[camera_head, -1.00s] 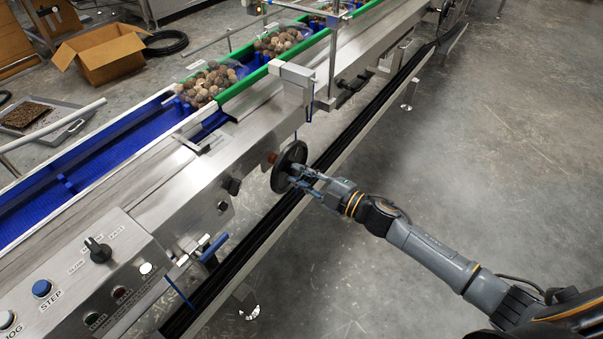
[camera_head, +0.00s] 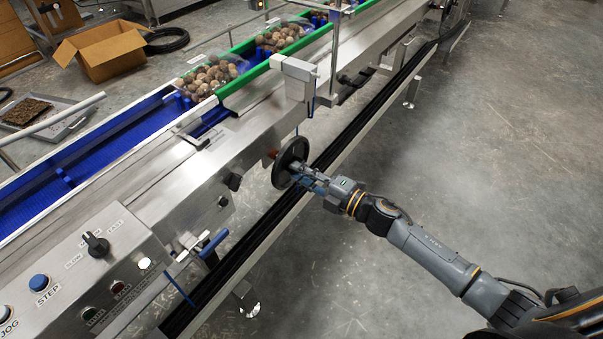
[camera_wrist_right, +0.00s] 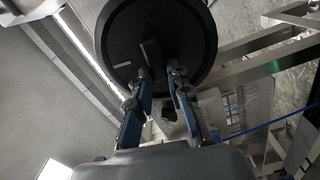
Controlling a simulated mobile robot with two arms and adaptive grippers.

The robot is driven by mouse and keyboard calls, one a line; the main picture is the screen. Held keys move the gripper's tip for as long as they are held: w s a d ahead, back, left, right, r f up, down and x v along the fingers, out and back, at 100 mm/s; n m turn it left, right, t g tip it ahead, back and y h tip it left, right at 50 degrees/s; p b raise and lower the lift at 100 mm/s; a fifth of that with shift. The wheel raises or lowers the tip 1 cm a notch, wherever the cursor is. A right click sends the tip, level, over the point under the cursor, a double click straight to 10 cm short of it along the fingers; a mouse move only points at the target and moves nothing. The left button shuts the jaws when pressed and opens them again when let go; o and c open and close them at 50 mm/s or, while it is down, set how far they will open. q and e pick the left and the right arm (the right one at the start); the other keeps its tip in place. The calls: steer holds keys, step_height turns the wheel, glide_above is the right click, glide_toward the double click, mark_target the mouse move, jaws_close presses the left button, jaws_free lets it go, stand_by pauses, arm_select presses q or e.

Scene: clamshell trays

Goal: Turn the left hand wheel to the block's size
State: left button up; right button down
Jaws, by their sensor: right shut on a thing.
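The black hand wheel (camera_head: 287,158) stands on the near side of the conveyor's metal side. In the right wrist view its round disc (camera_wrist_right: 118,30) fills the upper middle, with a dark bar-like grip (camera_wrist_right: 152,54) standing off its face. My right gripper (camera_head: 298,173) is at the wheel's face. In the right wrist view its blue-grey fingers (camera_wrist_right: 160,76) lie on either side of the grip and are shut on it. The exact contact is dark and partly hidden. My left gripper is out of view. I cannot pick out a block.
Clear clamshell trays of brown round items (camera_head: 211,77) sit on the blue conveyor (camera_head: 100,154) beside a green rail (camera_head: 246,82). A control panel (camera_head: 85,262) with a knob and buttons is at lower left. A cardboard box (camera_head: 103,52) stands behind. The floor at right is clear.

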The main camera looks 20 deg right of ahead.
steer(key=c, duration=1.2)
jaws_free()
steer(key=v, duration=1.2)
